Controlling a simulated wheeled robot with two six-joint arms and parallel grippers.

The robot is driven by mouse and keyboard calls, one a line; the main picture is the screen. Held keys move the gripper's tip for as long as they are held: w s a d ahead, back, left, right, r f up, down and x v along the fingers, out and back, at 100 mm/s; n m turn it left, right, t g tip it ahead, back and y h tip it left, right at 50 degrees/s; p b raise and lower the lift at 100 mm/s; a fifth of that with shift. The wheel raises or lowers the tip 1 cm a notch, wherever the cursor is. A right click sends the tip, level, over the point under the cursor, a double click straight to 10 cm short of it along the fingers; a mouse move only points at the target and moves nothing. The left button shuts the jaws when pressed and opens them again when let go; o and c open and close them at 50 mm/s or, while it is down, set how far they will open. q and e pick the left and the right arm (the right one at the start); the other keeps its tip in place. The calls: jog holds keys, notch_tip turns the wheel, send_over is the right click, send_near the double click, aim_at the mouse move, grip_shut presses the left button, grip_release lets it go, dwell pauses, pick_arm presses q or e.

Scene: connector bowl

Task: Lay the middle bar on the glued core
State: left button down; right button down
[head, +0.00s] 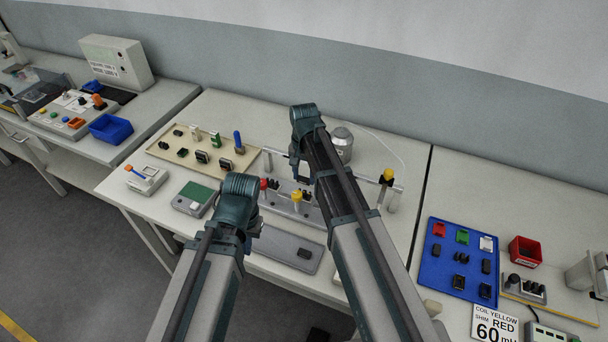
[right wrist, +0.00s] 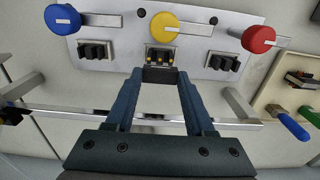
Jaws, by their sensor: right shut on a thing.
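In the right wrist view a grey fixture plate (right wrist: 215,45) carries three dark cores in a row. The middle core (right wrist: 160,56) has yellow dots of glue on its upright legs and sits below the yellow knob (right wrist: 165,27). My right gripper (right wrist: 160,76) is shut on a small dark bar (right wrist: 158,75), held beside the middle core. Whether bar and core touch I cannot tell. In the head view my right gripper (head: 301,176) is over the fixture's back side. My left gripper (head: 254,231) is low at the fixture's front left; its fingers are mostly hidden.
Blue (right wrist: 62,19) and red (right wrist: 259,39) knobs flank the yellow one. A metal rail (right wrist: 80,115) runs along the fixture. A beige parts tray (head: 173,159) lies to the left, a grey tray (head: 278,243) in front, a blue tray (head: 437,270) on the right table.

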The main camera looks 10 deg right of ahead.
jog(key=shift+f+b, duration=2.25)
jog(key=shift+f, duration=0.15)
jog(key=shift+c, duration=0.9)
grip_release()
notch_tip(320, 180, up, 14)
jog(key=p, duration=1.4)
jog(key=shift+s+f, duration=0.1)
jog(key=shift+f, duration=0.05)
